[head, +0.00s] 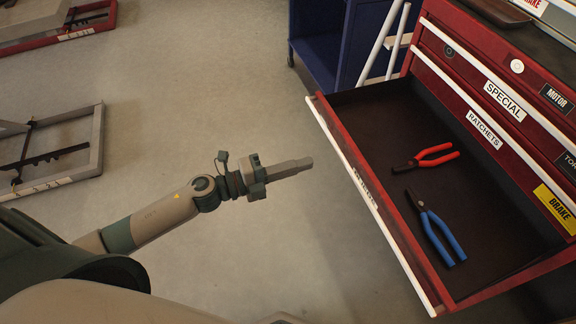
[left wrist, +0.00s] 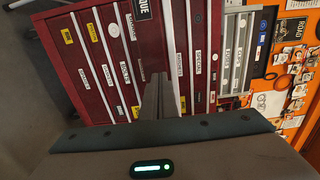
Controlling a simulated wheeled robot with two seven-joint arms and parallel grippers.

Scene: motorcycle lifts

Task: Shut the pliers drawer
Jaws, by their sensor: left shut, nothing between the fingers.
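The pliers drawer (head: 385,125) of the red tool cabinet is pulled out on the right side of the head view, with a dark floor and a white front edge (head: 345,160). Red-handled pliers (head: 430,158) and blue-handled pliers (head: 435,230) lie in it. My left gripper (head: 306,164) is shut and empty, pointing right, a little left of the drawer front with a visible gap in the picture. In the left wrist view its closed fingers (left wrist: 157,98) point toward the red cabinet (left wrist: 160,45). My right gripper is not in view.
Labelled shut drawers, such as RATCHETS (head: 484,130), rise behind the open one. A dark blue cabinet (head: 320,50) and a white frame (head: 385,45) stand beyond the drawer's far end. Motorcycle lifts (head: 60,165) lie at left. The floor between is clear.

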